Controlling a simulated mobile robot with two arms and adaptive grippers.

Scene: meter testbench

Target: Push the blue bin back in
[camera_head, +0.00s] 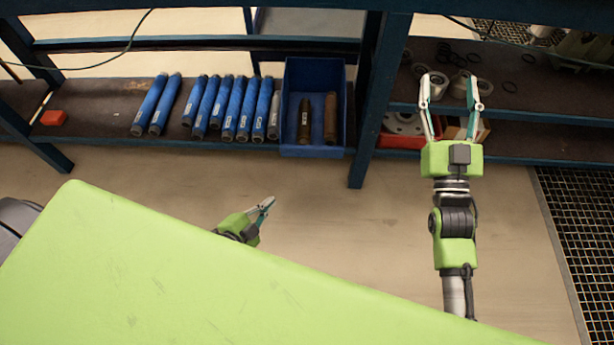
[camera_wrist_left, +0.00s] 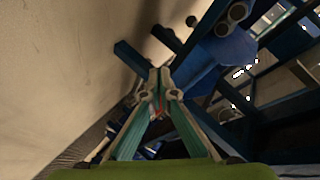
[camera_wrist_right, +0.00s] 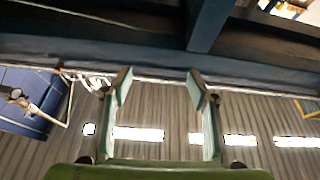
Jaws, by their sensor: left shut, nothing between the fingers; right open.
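The blue bin (camera_head: 314,150) stands on the lower shelf, beside a blue upright post, and its front end reaches the shelf's front edge or a little past it. Two dark cylinders stand or lie inside it. In the left wrist view a blue shape that looks like the bin (camera_wrist_left: 235,50) is at the upper right. My left gripper (camera_head: 270,202) is shut and empty, over the floor in front of the bin and apart from it. My right gripper (camera_head: 452,78) is open and empty, in front of the right shelf section; its fingers also show in the right wrist view (camera_wrist_right: 160,85).
Several blue cylinders (camera_head: 206,104) lie left of the bin on the shelf (camera_head: 100,108). A blue post (camera_head: 366,120) stands right of the bin. A red tray (camera_head: 402,141) and several rings sit on the right shelves. An orange-red block (camera_head: 53,118) is far left. Floor in front is clear.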

